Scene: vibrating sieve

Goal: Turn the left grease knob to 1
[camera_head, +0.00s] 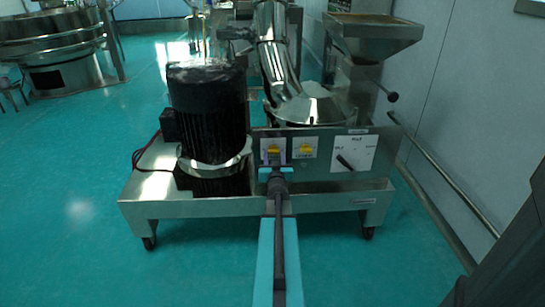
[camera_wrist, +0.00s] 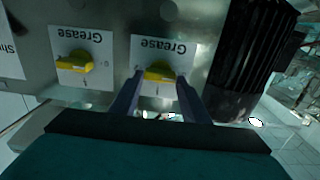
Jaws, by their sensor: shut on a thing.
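The left grease knob (camera_head: 273,152) is yellow and sits on a white label on the machine's front panel. In the wrist view, which is upside down, this knob (camera_wrist: 160,71) is the one on the right, under an inverted "Grease" label. Its handle lies nearly sideways, slightly tilted. My gripper (camera_head: 275,167) is at the panel just below the knob in the head view. In the wrist view its two dark fingers (camera_wrist: 160,79) stand on either side of the knob, shut on it. The second yellow grease knob (camera_wrist: 75,63) is beside it, untouched, also nearly sideways; the head view shows it too (camera_head: 305,150).
A large black motor (camera_head: 207,112) stands left of the knobs, close to my gripper in the wrist view. A dial with a black pointer (camera_head: 346,162) is on the panel's right. A steel hopper (camera_head: 372,38) rises behind. Open green floor (camera_head: 75,200) lies left.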

